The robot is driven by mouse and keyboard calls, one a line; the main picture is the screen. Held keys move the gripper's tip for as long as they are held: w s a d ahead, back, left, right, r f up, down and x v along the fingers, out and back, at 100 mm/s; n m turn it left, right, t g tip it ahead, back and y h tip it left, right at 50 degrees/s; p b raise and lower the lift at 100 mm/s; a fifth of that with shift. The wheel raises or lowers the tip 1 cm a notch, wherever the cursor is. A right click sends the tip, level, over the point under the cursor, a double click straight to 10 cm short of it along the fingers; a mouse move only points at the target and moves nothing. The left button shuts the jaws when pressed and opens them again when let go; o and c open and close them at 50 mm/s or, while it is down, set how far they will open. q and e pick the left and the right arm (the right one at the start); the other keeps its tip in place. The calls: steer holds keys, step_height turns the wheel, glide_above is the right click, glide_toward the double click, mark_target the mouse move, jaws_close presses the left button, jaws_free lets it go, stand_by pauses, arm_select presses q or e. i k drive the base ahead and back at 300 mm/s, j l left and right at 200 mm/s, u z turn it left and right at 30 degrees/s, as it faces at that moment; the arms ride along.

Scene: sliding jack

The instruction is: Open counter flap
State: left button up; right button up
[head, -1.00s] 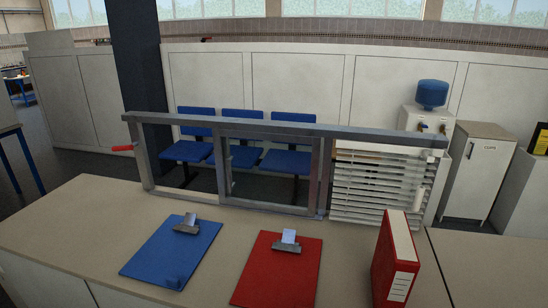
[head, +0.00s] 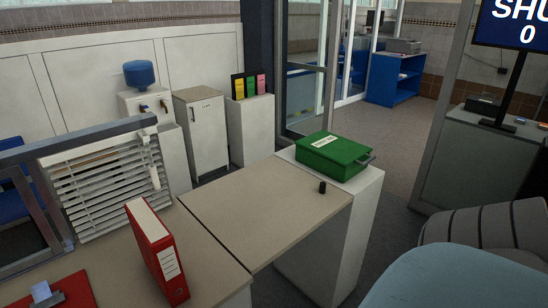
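The counter flap (head: 255,205) is a beige panel lying flat. It spans from the main counter (head: 110,262) on the left to a white pedestal (head: 345,235) on the right. A dark seam runs between the flap and the main counter. A small black knob (head: 322,187) stands on the flap near its right end. A green box file (head: 334,156) with a white label and a handle lies on the pedestal, close to the flap's far right edge; I cannot tell whether it overlaps the flap. Neither of my grippers is in view.
A red binder (head: 157,252) stands on the main counter left of the seam. A metal frame with a louvred shutter (head: 105,185) rises behind it. A white cabinet (head: 203,135) stands behind the flap. Open floor lies beyond the pedestal.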

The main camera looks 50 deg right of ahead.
mark_target(257, 211)
steer(key=z, duration=1.45)
